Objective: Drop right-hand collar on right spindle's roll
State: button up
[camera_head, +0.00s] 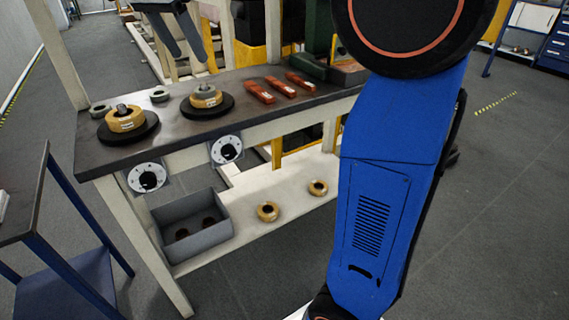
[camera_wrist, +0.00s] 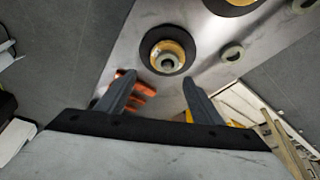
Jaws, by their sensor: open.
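The right spindle's tan roll (camera_head: 207,102) sits on a black disc (camera_head: 228,109). A grey collar (camera_head: 204,91) rests on top of this roll, apparently around the spindle; it also shows at the roll's centre in the wrist view (camera_wrist: 168,63). My gripper (camera_head: 190,57) is open and empty above and behind the right roll; in the wrist view its fingers (camera_wrist: 158,79) are spread, with the roll beyond their tips. The left spindle's roll (camera_head: 126,121) has no collar on it. Two other grey collars lie on the bench, one between the spindles (camera_head: 159,95), one at far left (camera_head: 100,110).
Several red-orange bars (camera_head: 281,87) lie on the bench (camera_head: 180,135) right of the right spindle. A grey bin (camera_head: 192,226) and two loose rolls (camera_head: 268,212) are on the lower shelf. A blue-legged table (camera_head: 45,195) stands left.

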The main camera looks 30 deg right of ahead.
jog(key=s+d+f+n+t+y, duration=0.1)
jog(key=s+d+f+n, duration=0.3)
jog(key=s, duration=0.3)
jog(key=s+d+f+n+y, duration=0.1)
jog(key=s+d+f+n, duration=0.1)
jog(key=s+d+f, duration=0.35)
jog(key=s+d+f+n+t+y, duration=0.1)
jog(key=s+f+n, duration=0.5)
jog(key=s+f, duration=1.1)
jog(key=shift+d+f+n+t+y, duration=0.15)
jog(key=shift+f+n+t+y, duration=0.15)
jog(key=shift+f+t+y, duration=0.15)
